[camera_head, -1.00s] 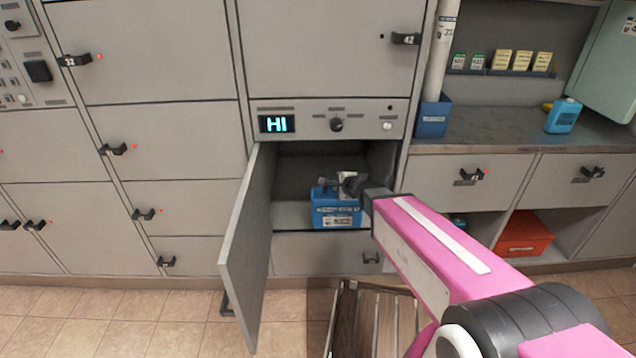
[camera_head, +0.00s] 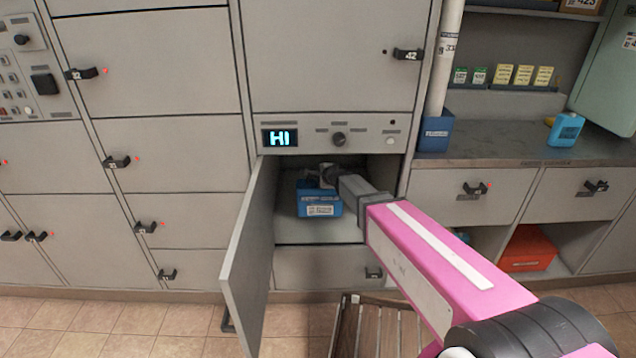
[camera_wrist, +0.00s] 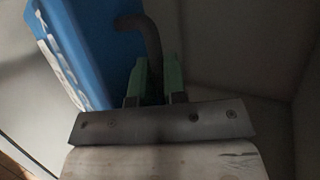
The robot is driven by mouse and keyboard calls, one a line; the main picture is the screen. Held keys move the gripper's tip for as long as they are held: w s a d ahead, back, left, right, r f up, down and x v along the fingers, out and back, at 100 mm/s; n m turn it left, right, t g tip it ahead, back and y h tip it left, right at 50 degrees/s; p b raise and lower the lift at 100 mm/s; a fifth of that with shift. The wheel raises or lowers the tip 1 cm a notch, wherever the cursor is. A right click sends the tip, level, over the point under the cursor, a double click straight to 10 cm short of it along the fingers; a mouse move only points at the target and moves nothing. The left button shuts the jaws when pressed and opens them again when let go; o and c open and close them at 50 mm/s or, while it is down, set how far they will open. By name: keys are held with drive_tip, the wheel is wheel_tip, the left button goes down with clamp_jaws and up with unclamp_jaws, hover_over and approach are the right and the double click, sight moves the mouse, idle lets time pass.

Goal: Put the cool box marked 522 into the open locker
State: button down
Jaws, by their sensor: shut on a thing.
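The blue cool box (camera_head: 318,201) with white labels is inside the open locker (camera_head: 345,230), over the front part of its floor. I cannot read the number on it. My gripper (camera_head: 327,172) reaches in from the right at the top of the box. In the wrist view the green fingers of my gripper (camera_wrist: 155,80) are shut on the dark curved handle of the cool box (camera_wrist: 95,45). I cannot tell whether the box touches the locker floor. The locker door (camera_head: 250,255) stands open to the left.
A wooden slatted crate or pallet (camera_head: 375,330) is on the floor in front. A counter (camera_head: 500,145) with a blue jug (camera_head: 565,130) is at the right. The locker's right side and back look empty.

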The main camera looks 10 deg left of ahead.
drive_tip(key=shift+w+a, duration=0.6)
drive_tip(key=shift+w, duration=0.2)
drive_tip(key=shift+s+f, duration=0.1)
drive_tip(key=shift+f, duration=1.75)
drive_tip(key=c, duration=1.2)
unclamp_jaws()
drive_tip(key=shift+o, duration=0.2)
drive_tip(key=v, duration=1.2)
drive_tip(key=s+d+f+n+g+h, duration=0.2)
drive_tip(key=s+d+n+g, duration=0.1)
drive_tip(key=d, duration=0.8)
drive_tip(key=s+d+f+n+g+h, duration=0.3)
drive_tip(key=s+d+n, duration=0.2)
drive_tip(key=s+d, duration=0.3)
drive_tip(key=s+d+f+n+g+h, duration=0.2)
drive_tip(key=s+d+n, duration=0.3)
drive_tip(key=d, duration=1.1)
drive_tip(key=shift+s+d+f+g, duration=0.25)
drive_tip(key=shift+s+f+g, duration=0.05)
drive_tip(key=shift+s+g, duration=0.35)
